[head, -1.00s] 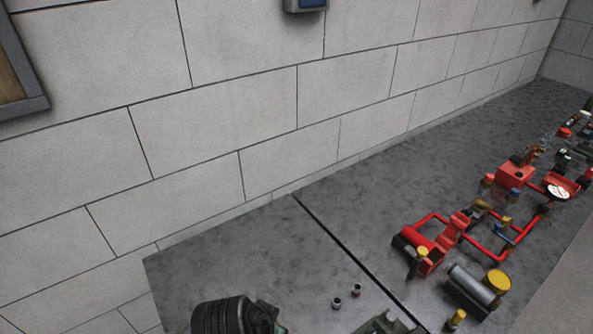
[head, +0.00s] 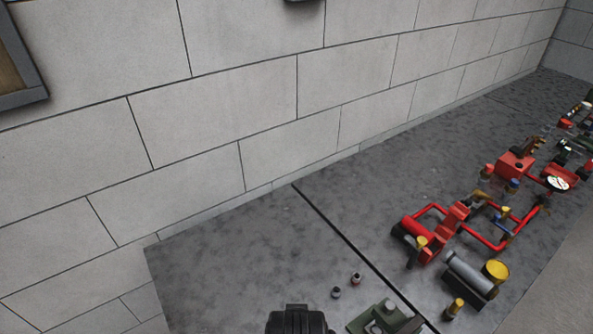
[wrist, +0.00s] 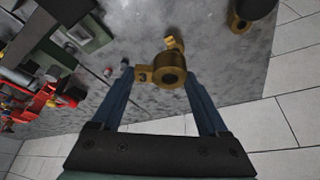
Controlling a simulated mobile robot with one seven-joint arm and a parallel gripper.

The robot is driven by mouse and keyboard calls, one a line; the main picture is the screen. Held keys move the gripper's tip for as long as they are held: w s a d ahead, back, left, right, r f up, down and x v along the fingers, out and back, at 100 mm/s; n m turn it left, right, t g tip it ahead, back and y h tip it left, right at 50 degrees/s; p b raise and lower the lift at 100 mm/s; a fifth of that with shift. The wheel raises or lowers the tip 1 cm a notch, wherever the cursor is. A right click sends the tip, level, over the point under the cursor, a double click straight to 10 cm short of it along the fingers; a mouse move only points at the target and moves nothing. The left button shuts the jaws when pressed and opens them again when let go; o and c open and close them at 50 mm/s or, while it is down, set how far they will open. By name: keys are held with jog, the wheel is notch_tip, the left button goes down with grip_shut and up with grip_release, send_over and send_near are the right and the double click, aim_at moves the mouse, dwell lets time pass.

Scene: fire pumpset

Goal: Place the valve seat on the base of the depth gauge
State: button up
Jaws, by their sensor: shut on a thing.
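A brass piece (wrist: 171,71) with a round dark bore and a small block marked "3" sits between the fingertips of my gripper (wrist: 160,78) in the wrist view. It looks like the valve seat, and my gripper is shut on it. A green-grey block with a pale part on top (head: 385,319) stands at the bottom of the head view. A similar green-framed piece (wrist: 92,44) shows at upper left in the wrist view. This may be the depth gauge's base; I cannot tell for sure. The held piece is apart from it in the picture. The head view hides my fingertips.
Two small cylinders (head: 336,292) (head: 356,279) stand on the grey table (head: 240,245) beside the green-grey block. Red pipework (head: 410,228) and a grey cylinder (head: 468,270) lie to the right. Another brass piece (wrist: 238,22) shows at upper right in the wrist view. The table's back left is clear.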

notch_tip(320, 180, up, 9)
jog(key=p, duration=0.6)
notch_tip(320, 180, down, 14)
jog(key=b, duration=1.2)
jog(key=shift+f, duration=0.15)
notch_tip(320, 180, up, 15)
jog(key=p, duration=1.2)
notch_tip(320, 180, down, 15)
jog(key=b, duration=1.1)
jog(key=shift+b, duration=0.4)
